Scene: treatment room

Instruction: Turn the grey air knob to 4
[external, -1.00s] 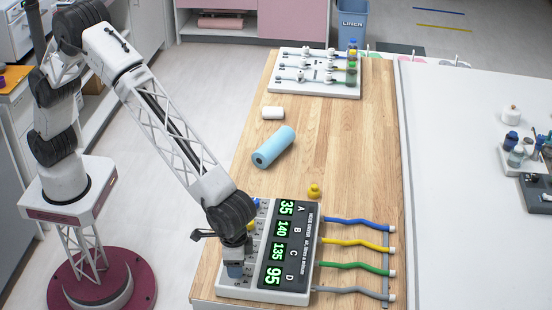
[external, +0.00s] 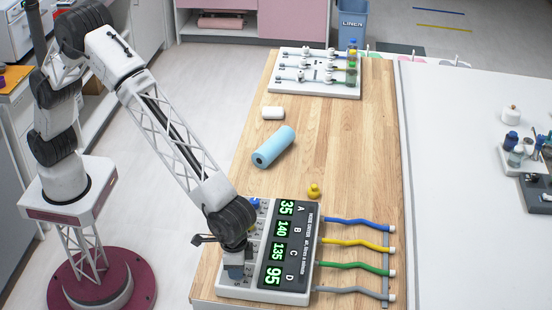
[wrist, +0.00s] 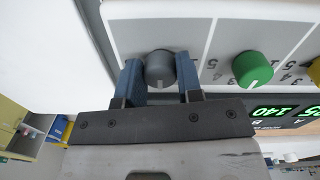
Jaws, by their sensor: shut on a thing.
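The grey air knob (wrist: 160,68) is on the white panel of the pressure console (external: 312,262), with a pale pointer mark at its lower edge in the wrist view. My gripper (external: 234,269) is over the console's front-left corner. In the wrist view its two blue fingers (wrist: 158,82) stand on either side of the grey knob and are shut on it. Numbers such as 4 and 5 show to the knob's right; the rest of its scale is hidden. The external view hides the knob behind my gripper. The displays (external: 278,243) read 35, 140, 135 and 95.
A green knob (wrist: 252,69) sits beside the grey one. Blue, yellow, green and grey hoses (external: 352,293) leave the console's right side. A yellow bulb-shaped object (external: 314,191), blue roll (external: 274,146) and white roll (external: 273,113) lie beyond.

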